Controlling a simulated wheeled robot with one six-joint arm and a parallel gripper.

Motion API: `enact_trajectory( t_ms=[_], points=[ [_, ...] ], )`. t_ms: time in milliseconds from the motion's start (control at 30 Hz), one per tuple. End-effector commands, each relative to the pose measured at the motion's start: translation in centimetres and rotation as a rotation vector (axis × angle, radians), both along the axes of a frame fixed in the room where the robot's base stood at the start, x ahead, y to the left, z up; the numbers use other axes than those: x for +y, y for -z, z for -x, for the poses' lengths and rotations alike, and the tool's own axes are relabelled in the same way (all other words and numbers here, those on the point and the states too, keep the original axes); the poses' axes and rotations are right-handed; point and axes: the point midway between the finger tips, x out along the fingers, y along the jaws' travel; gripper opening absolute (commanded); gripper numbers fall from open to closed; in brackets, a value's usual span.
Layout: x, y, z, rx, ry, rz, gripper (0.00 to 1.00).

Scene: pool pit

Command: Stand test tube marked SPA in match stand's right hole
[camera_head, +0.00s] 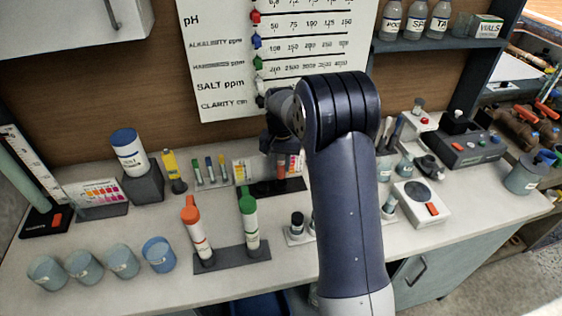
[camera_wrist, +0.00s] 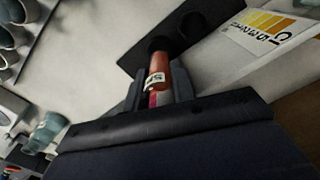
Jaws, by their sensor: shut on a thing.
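My gripper (camera_wrist: 157,88) is shut on a test tube (camera_wrist: 171,72) with orange-red contents and a white label. The label's letters are tilted and too small to read surely. The tube also shows in the head view (camera_head: 282,173), below my wrist. The match stand is a dark base (camera_head: 262,188) at the back of the counter, with colour cards behind it. In the wrist view its dark plate (camera_wrist: 140,62) lies beyond the tube, with dark round spots on it. The tube's far end overlaps the plate; I cannot tell whether it is in a hole.
Left of the match stand are small vials (camera_head: 210,172) and a yellow meter (camera_head: 174,170). In front stands a rack (camera_head: 232,260) with orange-capped and green-capped tubes. Several cups (camera_head: 122,262) line the front left. A white device (camera_head: 421,203) sits to the right.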

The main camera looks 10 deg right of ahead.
Motion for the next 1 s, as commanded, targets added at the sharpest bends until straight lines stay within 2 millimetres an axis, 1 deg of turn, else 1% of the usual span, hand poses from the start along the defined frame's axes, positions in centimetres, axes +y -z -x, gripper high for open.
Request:
enact_trajectory(
  t_ms=[33, 133, 567, 1000],
  points=[
    [0.0, 0.8, 0.0, 0.001, 0.0, 0.0, 0.03],
    [0.0, 1.4, 0.0, 0.001, 0.0, 0.0, 0.03],
    [0.0, 1.5, 0.0, 0.0, 0.0, 0.0, 0.03],
    [0.0, 2.7, 0.0, 0.001, 0.0, 0.0, 0.03]
  ],
)
